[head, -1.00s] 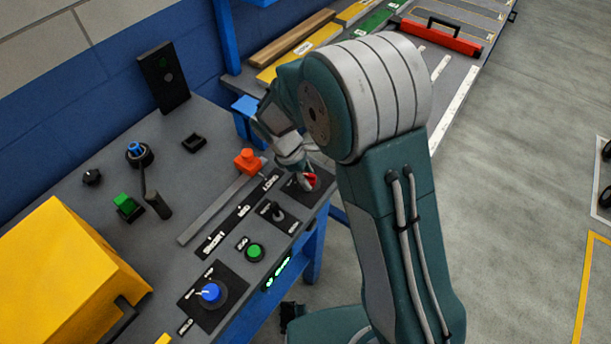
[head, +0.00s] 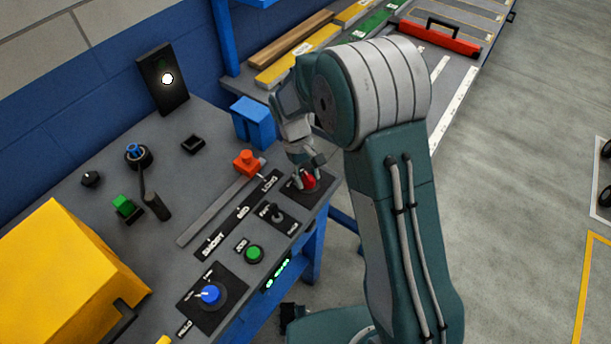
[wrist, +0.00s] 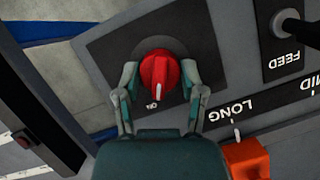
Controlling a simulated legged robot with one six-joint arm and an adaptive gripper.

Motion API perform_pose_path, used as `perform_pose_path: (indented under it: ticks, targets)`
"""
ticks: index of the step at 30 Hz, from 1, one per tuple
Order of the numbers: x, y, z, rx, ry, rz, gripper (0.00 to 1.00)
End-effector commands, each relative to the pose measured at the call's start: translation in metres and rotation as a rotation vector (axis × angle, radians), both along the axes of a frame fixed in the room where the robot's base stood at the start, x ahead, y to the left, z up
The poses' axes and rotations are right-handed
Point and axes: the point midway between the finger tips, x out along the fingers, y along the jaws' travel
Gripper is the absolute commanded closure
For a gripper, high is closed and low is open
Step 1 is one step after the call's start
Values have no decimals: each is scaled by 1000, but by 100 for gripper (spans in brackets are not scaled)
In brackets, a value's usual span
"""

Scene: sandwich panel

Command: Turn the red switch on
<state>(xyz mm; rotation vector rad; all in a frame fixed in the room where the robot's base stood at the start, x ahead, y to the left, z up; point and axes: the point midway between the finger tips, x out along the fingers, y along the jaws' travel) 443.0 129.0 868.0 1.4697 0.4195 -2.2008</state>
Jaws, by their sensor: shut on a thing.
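The red switch (head: 309,181) is a rotary knob on a black plate at the far end of the sloping panel. In the wrist view the red knob (wrist: 160,72) has a white pointer line that points down toward the word ON. My gripper (wrist: 160,84) is shut on the knob, with one finger on each side of it. In the head view my gripper (head: 304,168) reaches down onto the switch and partly hides it. The black upright box (head: 160,88) at the back of the panel shows a lit white lamp (head: 167,78).
Beside the red switch are the black FEED lever (head: 277,215) and the orange slider (head: 247,163) on its LONG-MID-SHORT track. A green button (head: 254,254), a blue knob (head: 211,294) and a yellow box (head: 70,275) are nearer. Open floor lies at right.

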Motion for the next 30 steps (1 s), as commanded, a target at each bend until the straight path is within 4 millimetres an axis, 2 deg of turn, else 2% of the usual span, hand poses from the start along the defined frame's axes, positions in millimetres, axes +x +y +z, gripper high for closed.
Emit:
perform_pose_path:
  ticks: [9,23,24,25,26,30]
  targets:
    - [0,-3,-1,-5,3,-91,96]
    - [-1,-2,-1,-4,3,-101,96]
    - [-1,-2,-1,-5,4,-101,35]
    - [-1,-2,-1,-5,4,-101,21]
    - [-1,-2,-1,-4,3,-101,13]
    - [-1,0,-1,-3,3,-100,13]
